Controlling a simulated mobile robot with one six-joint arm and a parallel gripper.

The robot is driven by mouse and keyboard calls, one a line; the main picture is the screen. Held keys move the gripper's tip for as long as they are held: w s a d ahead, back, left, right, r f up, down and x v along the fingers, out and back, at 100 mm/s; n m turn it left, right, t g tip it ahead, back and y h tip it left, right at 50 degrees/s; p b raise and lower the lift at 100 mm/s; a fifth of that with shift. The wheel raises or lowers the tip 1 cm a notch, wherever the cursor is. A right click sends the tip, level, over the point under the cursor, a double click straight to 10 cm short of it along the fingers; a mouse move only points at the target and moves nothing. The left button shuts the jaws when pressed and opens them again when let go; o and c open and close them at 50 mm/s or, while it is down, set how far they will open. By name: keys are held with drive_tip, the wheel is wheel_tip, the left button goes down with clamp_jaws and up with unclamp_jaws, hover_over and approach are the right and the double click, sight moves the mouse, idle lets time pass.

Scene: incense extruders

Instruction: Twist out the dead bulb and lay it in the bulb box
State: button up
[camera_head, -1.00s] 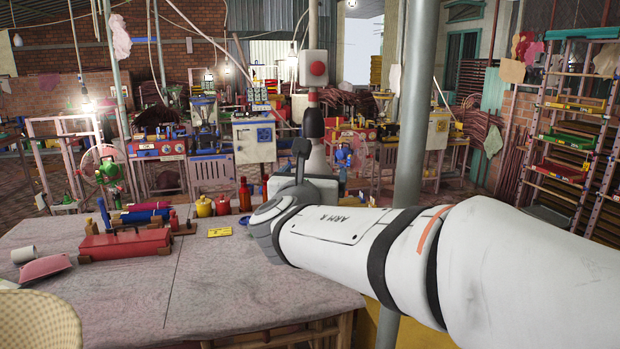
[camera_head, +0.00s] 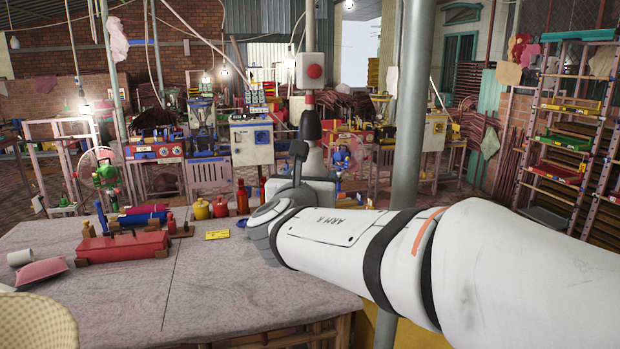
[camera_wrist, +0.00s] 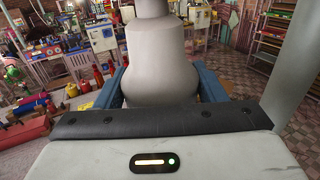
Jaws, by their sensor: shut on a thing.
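A pale grey, unlit bulb (camera_wrist: 160,52) fills the upper middle of the wrist view, its narrower end at the top edge. My gripper (camera_wrist: 160,86) is shut on it, with a blue finger on each side. In the head view the pale bulb (camera_head: 316,158) shows below a black socket (camera_head: 311,125), which hangs under a grey box with a red button. Whether the bulb is still seated in the socket I cannot tell. My arm hides the fingers in the head view. I cannot make out a bulb box for certain.
The table (camera_head: 200,300) has clear room at its front middle. A long red box (camera_head: 122,247), red and yellow pots, a red bottle (camera_head: 243,197) and a yellow card (camera_head: 218,234) are on its left and back. A grey post (camera_head: 408,130) stands close behind my arm.

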drive_tip(key=shift+c, duration=0.8)
drive_tip(key=shift+m+g+h+p, duration=0.8)
drive_tip(key=shift+m+h+p, duration=0.6)
drive_tip(key=shift+h, duration=0.9)
drive_tip(key=o, duration=1)
drive_tip(key=shift+b, duration=0.3)
drive_tip(key=shift+c, duration=0.2)
drive_tip(key=shift+s, duration=0.1)
